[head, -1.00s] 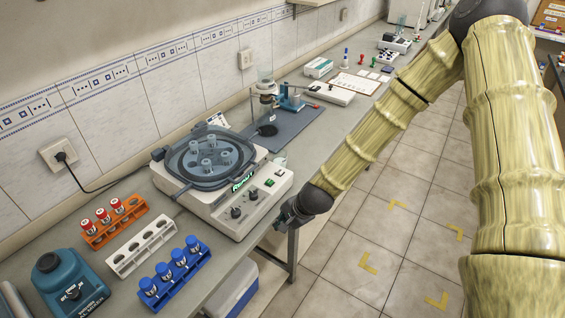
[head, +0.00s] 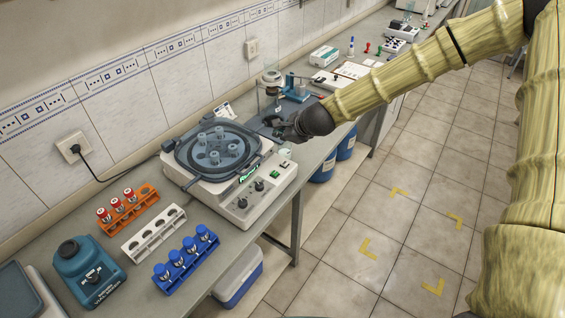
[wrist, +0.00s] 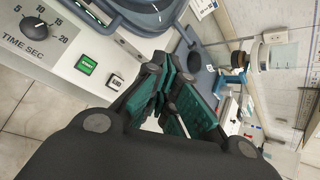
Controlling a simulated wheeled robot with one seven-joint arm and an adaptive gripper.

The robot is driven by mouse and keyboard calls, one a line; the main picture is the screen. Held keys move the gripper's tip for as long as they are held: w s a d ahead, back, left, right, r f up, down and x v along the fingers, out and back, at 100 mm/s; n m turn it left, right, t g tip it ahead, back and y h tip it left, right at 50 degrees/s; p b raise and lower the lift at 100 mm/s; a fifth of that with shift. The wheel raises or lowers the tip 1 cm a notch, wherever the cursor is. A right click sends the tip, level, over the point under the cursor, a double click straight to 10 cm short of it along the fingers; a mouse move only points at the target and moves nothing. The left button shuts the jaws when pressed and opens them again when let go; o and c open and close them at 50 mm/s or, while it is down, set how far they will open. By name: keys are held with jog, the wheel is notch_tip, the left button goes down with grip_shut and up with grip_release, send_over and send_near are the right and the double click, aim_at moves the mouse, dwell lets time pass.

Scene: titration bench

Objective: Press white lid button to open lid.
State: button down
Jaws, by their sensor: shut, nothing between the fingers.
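The centrifuge (head: 222,205) is a white box with a dark-rimmed, see-through lid (head: 262,150) that lies closed over a grey rotor. On its sloped front panel, the small white button (head: 284,165) sits at the right end beside a green button (head: 273,174). In the wrist view the white button (wrist: 115,82) is just right of the green one (wrist: 87,65); its print is hard to read. My gripper (head: 281,126) is shut and empty, past the panel's right end and apart from the button. In the wrist view its teal-padded fingers (wrist: 166,80) are right of the white button.
A stand with glassware (head: 272,80) is behind my gripper. An orange rack (head: 132,212), a white rack (head: 153,234) and a blue rack (head: 187,262) stand left of the centrifuge. The floor in front is clear.

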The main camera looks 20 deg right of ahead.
aim_at(282, 164)
jog(key=shift+w+f, duration=0.1)
jog(key=shift+f, duration=0.05)
jog(key=shift+f+b, duration=3.2)
jog(key=shift+f, duration=1.15)
jog(key=shift+f+b, duration=0.35)
jog(key=shift+f, duration=0.05)
jog(key=shift+f+b, duration=0.45)
jog(key=shift+r, duration=0.1)
jog(key=shift+r+p, duration=0.65)
jog(key=shift+r, duration=0.15)
